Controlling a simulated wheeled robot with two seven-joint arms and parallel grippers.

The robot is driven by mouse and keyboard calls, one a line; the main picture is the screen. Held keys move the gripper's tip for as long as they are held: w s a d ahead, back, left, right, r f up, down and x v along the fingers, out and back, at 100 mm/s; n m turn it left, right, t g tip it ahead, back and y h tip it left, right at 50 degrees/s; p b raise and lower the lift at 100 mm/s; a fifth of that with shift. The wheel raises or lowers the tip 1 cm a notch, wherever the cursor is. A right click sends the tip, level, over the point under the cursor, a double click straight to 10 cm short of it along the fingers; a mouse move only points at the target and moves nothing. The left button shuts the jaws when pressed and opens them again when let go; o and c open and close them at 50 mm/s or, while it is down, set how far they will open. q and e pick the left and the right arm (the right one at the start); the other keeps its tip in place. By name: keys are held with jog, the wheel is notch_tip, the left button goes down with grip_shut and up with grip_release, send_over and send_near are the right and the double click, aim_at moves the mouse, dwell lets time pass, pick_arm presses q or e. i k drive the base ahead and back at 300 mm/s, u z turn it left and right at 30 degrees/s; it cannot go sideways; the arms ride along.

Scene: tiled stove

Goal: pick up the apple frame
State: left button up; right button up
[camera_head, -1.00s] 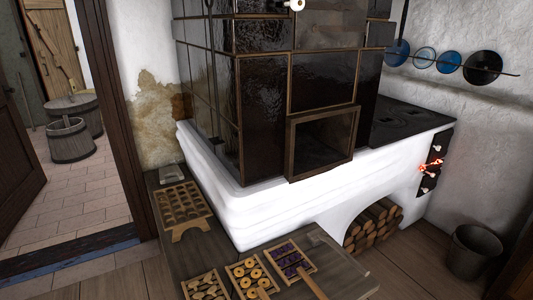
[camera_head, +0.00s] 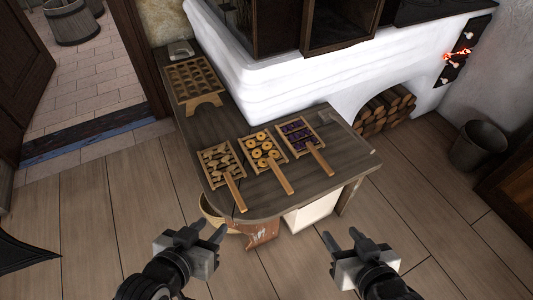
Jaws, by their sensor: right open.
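Three wooden frames with handles lie side by side on the dark wooden bench (camera_head: 205,130). The middle frame (camera_head: 265,150) holds yellow-orange rings that look like apple slices, and its handle (camera_head: 280,178) points toward me. The left frame (camera_head: 221,166) holds pale pieces, and the right frame (camera_head: 300,138) holds dark purple fruit. My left gripper (camera_head: 209,232) is open and empty, in front of the bench below the left frame. My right gripper (camera_head: 342,236) is open and empty, right of the bench's front end. Neither gripper touches a frame.
A wooden rack with hollows (camera_head: 194,82) stands at the bench's far left end. The white stove base (camera_head: 290,85) rises behind the bench. A basket (camera_head: 212,214) and a white box (camera_head: 311,213) are under the bench. A dark bucket (camera_head: 478,146) stands right; the floor is clear in front.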

aim_at(266, 162)
jog(key=z, duration=2.35)
jog(key=i, duration=2.2)
jog(key=u, duration=3.5)
jog(key=i, duration=0.5)
